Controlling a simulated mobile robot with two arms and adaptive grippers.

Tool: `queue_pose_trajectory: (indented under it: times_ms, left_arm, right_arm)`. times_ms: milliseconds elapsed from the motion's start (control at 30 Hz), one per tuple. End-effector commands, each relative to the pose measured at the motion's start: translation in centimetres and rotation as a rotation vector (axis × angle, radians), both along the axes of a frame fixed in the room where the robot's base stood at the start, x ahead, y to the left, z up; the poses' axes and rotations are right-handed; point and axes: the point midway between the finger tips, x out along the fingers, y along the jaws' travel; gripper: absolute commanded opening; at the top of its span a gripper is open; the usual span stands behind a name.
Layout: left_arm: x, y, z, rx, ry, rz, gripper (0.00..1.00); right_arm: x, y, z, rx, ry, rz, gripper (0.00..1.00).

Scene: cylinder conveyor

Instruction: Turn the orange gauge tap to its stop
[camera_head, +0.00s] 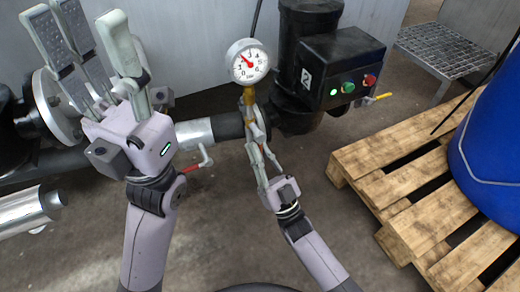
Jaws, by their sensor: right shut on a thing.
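The orange gauge tap (249,95) sits just below a round white pressure gauge (249,63) with a red needle, above the dark pipe. My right gripper (253,117) reaches up from below and is shut on the tap. Its fingers hide the tap's lower part, so I cannot tell the angle of its handle. My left gripper (90,38) is at the upper left, well apart from the tap. Its fingers are spread wide, with nothing between them.
A black motor box (340,65) with green and red buttons stands right of the gauge. A red-handled valve (197,163) hangs below the pipe. A wooden pallet (400,165) with a blue drum (495,130) is at right. The floor between is clear.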

Motion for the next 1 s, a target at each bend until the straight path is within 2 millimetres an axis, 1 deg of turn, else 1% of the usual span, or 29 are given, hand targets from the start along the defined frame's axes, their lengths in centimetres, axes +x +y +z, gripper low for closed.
queue_pose_trajectory:
  times_ms: [167,200,500,800,867,1000]
  left_arm:
    - [0.0,0.0,0.0,-0.002,0.0,0.0,0.4]
    - [0.0,0.0,0.0,-0.002,0.0,0.0,0.4]
    - [0.1,0.0,-0.1,-0.003,0.007,0.0,0.4]
    - [0.3,0.1,-0.3,-0.005,0.013,0.002,0.4]
    - [0.2,0.1,-0.2,-0.005,0.012,0.002,0.4]
    - [0.2,0.1,-0.2,-0.003,0.01,0.002,0.4]
  right_arm:
    - [0.0,-0.1,0.0,0.008,0.003,0.002,0.0]
    - [0.0,-0.1,0.0,0.008,0.003,0.002,0.13]
    - [0.0,0.0,0.0,0.003,0.0,0.001,0.32]
    - [-0.1,-0.1,-0.1,0.001,0.001,0.001,0.32]
    - [-0.3,-0.3,-0.5,0.0,0.002,0.001,0.32]
    - [-1.5,-1.2,-2.0,-0.002,0.004,0.001,0.32]
